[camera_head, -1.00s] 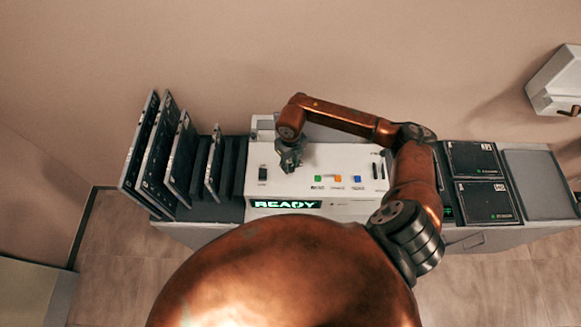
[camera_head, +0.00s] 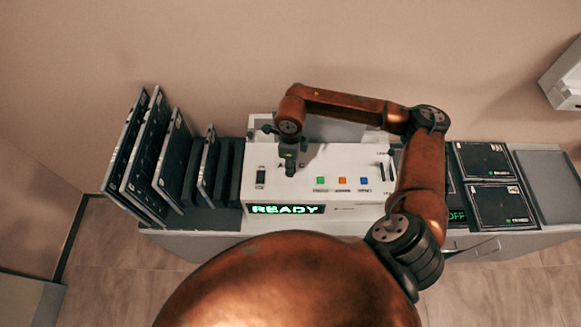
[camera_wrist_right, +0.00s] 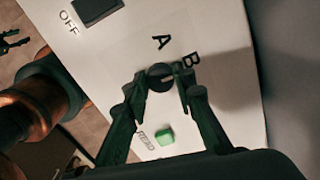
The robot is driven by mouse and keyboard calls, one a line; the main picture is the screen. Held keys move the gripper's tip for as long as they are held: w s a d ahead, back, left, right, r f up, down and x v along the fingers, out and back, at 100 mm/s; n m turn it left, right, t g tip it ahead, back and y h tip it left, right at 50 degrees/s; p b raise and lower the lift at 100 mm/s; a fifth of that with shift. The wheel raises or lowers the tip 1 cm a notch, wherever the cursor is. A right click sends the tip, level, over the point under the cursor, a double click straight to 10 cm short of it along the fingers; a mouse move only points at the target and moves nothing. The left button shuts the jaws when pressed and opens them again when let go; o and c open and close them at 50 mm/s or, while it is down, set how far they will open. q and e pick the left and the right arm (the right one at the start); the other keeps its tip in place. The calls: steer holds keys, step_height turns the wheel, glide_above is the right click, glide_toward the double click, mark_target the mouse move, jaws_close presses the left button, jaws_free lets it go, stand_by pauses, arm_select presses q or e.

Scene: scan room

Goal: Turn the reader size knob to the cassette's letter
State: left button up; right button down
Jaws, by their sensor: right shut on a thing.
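The reader (camera_head: 335,210) is a white console with a green READY display (camera_head: 285,209). Its size knob (camera_wrist_right: 160,77) is small, dark and round, with letters A (camera_wrist_right: 160,42) and B (camera_wrist_right: 191,60) printed beside it. My right gripper (camera_wrist_right: 168,84) is shut on the knob, one finger on each side; it points down onto the panel in the head view (camera_head: 289,165). The knob's pointer is too small to read. A dark claw-like part at the left edge of the wrist view may be my left gripper (camera_wrist_right: 10,42); its jaws are unclear.
Several dark cassettes (camera_head: 150,150) stand in a rack left of the reader. Flat dark panels (camera_head: 497,205) lie at right beside an empty grey tray (camera_head: 545,185).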

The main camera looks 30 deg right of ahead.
stand_by(0.3)
steer(key=c, duration=1.6)
jaws_free()
step_height(320, 180, up, 12)
